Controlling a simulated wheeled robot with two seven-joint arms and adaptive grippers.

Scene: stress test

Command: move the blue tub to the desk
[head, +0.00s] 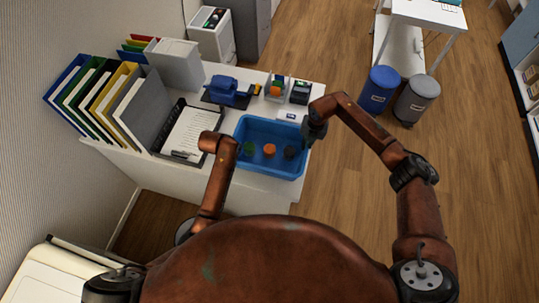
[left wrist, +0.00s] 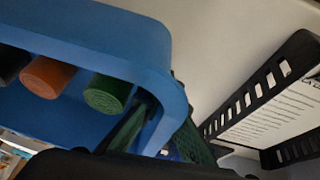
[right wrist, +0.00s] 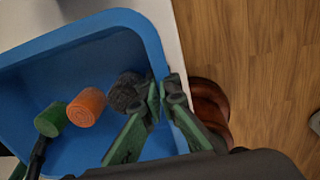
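The blue tub (head: 243,128) sits at the right end of a white-topped surface. It holds a green cylinder (right wrist: 51,119), an orange cylinder (right wrist: 86,107) and a black cylinder (right wrist: 127,90). My right gripper (right wrist: 163,88) straddles the tub's right wall, one finger inside and one outside, closed on it; it also shows in the head view (head: 314,128). My left gripper (left wrist: 161,100) has its green fingers on both sides of the opposite wall and appears closed on it; its tips are partly hidden by the rim. I cannot tell whether the tub touches the surface.
A paper tray (head: 188,132) stands close left of the tub, with folders (head: 110,92) beyond. A blue device (head: 228,91) and small holders (head: 299,92) stand behind it. Blue and grey bins (head: 380,90) stand on the floor at right, before a white table (head: 428,14). Open floor lies right.

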